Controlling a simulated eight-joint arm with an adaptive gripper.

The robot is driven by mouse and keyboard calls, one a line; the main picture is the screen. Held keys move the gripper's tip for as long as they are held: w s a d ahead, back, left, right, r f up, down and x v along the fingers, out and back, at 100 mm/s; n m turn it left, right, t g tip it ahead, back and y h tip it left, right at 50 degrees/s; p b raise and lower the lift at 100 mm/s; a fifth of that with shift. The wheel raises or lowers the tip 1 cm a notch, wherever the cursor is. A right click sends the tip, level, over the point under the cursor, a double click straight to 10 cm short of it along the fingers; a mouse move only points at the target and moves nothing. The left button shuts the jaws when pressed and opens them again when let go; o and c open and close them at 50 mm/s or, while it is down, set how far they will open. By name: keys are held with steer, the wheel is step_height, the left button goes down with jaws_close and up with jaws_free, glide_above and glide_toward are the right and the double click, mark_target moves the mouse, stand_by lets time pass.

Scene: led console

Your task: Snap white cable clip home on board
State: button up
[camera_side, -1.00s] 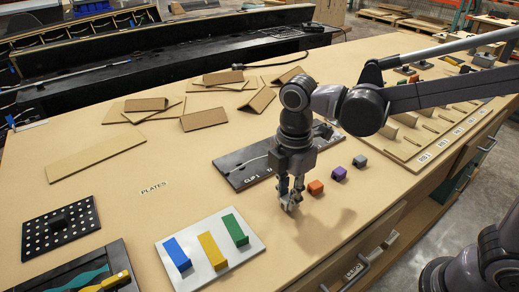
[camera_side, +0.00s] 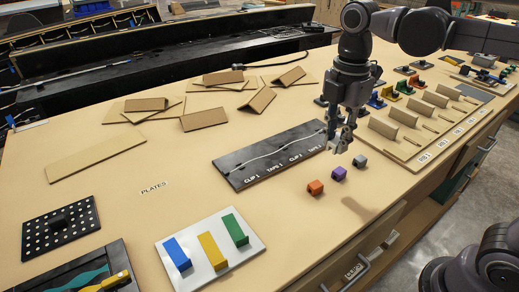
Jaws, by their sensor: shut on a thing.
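The black board (camera_side: 255,149) lies on the table near the middle, with a white cable (camera_side: 281,152) running along it and clip and tape labels on its front edge. My gripper (camera_side: 340,145) points down beside the board's right end and hides part of that end. It is shut on a small pale thing, apparently the white cable clip, which is too small and too covered by the fingers to make out clearly. I cannot tell whether it touches anything below.
Orange (camera_side: 315,187), purple (camera_side: 339,173) and grey (camera_side: 360,161) blocks sit in front of the gripper. A white plate (camera_side: 213,273) with coloured bars lies at the front. Brown panels lie behind the board. A brown rack (camera_side: 443,134) stands to the right.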

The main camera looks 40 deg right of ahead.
steer(key=w+a+r, duration=0.1)
steer(key=w+a, duration=0.4)
steer(key=w, duration=0.4)
glide_above(240, 167)
step_height(240, 167, down, 3)
steer(key=shift+d+f, duration=0.1)
steer(key=shift+f, duration=2.75)
steer(key=shift+f, duration=1.2)
steer(key=o, duration=0.9)
steer(key=shift+c, duration=0.2)
step_height(240, 167, up, 12)
steer(key=shift+w, duration=0.1)
